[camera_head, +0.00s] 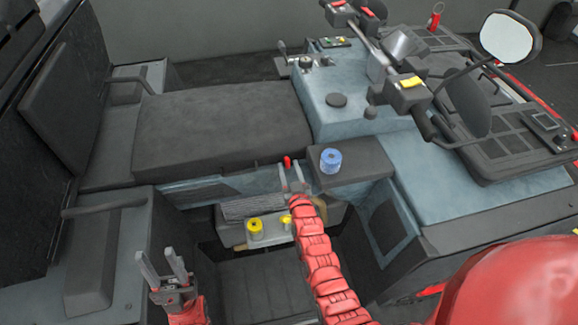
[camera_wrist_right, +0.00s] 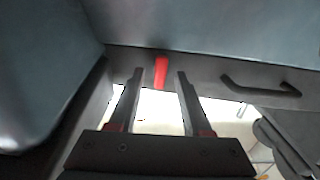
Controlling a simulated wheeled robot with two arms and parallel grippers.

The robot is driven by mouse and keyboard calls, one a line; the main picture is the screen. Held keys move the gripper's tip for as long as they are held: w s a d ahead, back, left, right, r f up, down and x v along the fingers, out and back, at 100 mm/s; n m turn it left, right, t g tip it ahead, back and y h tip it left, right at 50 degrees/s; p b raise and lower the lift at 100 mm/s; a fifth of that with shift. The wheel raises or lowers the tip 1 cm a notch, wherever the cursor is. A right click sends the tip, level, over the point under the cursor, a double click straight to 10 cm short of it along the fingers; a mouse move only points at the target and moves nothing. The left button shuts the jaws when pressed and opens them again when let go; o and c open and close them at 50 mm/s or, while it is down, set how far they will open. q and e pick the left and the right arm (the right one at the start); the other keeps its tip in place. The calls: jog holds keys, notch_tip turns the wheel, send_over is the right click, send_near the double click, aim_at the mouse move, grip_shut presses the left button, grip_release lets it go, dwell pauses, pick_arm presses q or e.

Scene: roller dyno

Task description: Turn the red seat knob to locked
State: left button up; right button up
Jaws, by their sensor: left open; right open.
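The red seat knob (camera_head: 287,161) shows as a small upright red piece at the front edge below the dark seat cushion (camera_head: 222,122). I cannot tell whether the fingers reach around the knob. My left gripper (camera_head: 163,264) is open and empty at the lower left, away from the knob.
A blue cylinder (camera_head: 331,160) stands on a dark ledge right of the knob. Yellow caps (camera_head: 255,227) sit on a grey unit below. A steering console with handlebar and mirror (camera_head: 508,38) stands at the upper right. A dark handle (camera_wrist_right: 262,88) is right of the fingers.

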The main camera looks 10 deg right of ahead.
jog(key=s+b, duration=0.5)
jog(key=s, duration=1.2)
jog(key=shift+s, duration=0.1)
